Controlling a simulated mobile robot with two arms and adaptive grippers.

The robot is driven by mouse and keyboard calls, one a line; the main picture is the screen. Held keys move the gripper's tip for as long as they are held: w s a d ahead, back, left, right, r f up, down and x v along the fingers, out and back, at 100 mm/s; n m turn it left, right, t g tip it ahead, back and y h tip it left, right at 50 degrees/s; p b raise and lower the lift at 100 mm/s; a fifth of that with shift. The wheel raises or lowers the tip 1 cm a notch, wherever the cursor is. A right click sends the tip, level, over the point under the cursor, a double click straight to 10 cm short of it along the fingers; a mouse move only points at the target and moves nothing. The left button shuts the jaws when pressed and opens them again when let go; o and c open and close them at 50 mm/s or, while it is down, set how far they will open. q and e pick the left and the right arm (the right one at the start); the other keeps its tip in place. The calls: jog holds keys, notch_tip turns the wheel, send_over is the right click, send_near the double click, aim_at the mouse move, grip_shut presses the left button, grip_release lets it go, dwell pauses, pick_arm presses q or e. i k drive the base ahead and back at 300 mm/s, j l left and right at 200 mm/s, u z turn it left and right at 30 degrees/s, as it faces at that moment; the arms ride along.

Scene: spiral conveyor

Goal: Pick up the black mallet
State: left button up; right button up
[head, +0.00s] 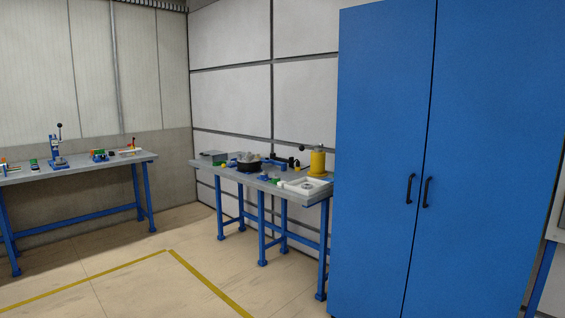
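I cannot make out the black mallet for certain. A small dark object (293,162) on the middle workbench (262,184) stands just left of a yellow cylinder (318,162); it is too small to tell whether it is a mallet. A dark round pot-like item (248,163) sits further left on the same bench. Neither of my grippers is in view.
A tall blue cabinet (384,130) with shut doors stands right of the middle bench and close to its end. Another workbench (82,170) with a blue press (56,153) stands at left. The floor (130,260) with yellow lines is clear.

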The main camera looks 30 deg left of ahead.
aim_at(291, 161)
jog(key=i+j+u, duration=0.2)
jog(key=i+j, duration=0.2)
jog(key=i+j+u, duration=0.15)
jog(key=i+j, duration=0.3)
jog(key=j, duration=0.15)
jog(key=i+j+u, duration=0.2)
jog(key=i+j, duration=0.2)
jog(key=i+j+u, duration=0.2)
jog(key=i, duration=0.35)
jog(key=i+j+u, duration=0.2)
jog(key=i+j, duration=0.15)
jog(key=i, duration=0.2)
jog(key=i+j+u, duration=0.15)
jog(key=i, duration=0.35)
jog(key=z, duration=0.25)
jog(key=i+j+z, duration=0.3)
jog(key=z, duration=0.15)
jog(key=i+j+z, duration=0.45)
jog(key=k+l, duration=0.05)
